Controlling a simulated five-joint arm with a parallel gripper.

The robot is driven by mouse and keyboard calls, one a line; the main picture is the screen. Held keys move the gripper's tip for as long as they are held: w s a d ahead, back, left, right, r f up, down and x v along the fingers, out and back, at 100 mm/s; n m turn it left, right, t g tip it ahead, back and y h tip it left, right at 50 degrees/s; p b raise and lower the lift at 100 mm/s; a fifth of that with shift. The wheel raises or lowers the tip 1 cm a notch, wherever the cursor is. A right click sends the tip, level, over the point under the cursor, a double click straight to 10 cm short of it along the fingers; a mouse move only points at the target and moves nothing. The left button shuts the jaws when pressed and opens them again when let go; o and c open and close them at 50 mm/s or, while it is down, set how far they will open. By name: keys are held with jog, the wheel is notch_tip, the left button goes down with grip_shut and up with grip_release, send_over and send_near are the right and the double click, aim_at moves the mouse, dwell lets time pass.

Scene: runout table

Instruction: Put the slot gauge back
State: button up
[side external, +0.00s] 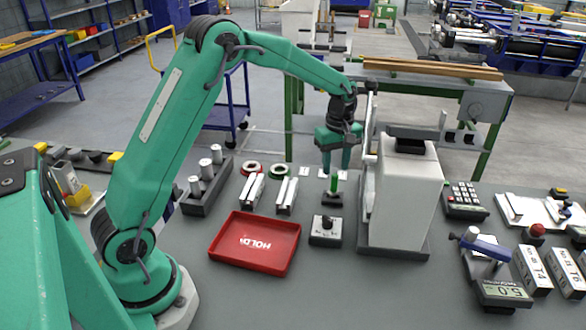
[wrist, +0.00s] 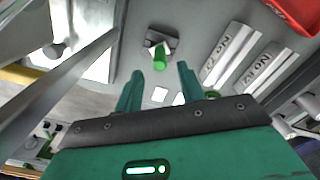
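I cannot tell for sure which piece is the slot gauge. A small green upright piece (side external: 334,183) stands on a dark block (side external: 332,201) below my gripper; in the wrist view the green piece (wrist: 160,58) shows just beyond the fingertips, with a pale part beside it on the block (wrist: 160,42). Two silver slotted bars (side external: 253,191) (side external: 287,196) lie to its left; the wrist view shows them as marked bars (wrist: 230,54) (wrist: 263,68). My gripper (side external: 336,171) points down above the table, fingers apart and nothing between them; its open fingers (wrist: 160,82) also show in the wrist view.
A red tray (side external: 255,261) marked HOLD is at front left. A tall grey instrument (side external: 405,190) stands close right of my gripper. A dark knob box (side external: 326,230) is in front.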

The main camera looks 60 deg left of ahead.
aim_at(334, 175)
notch_tip(334, 175, up, 8)
jog(key=shift+f, duration=0.15)
dwell(0.4)
dwell(0.3)
jog(key=s+d+r+m+t, duration=0.35)
jog(key=s+r+m, duration=0.45)
jog(key=s, duration=0.6)
jog(key=s+d+m+t, duration=0.2)
jog(key=s+m, duration=0.5)
jog(key=s, duration=0.8)
jog(key=shift+d+f, duration=0.15)
jog(key=shift+f, duration=0.3)
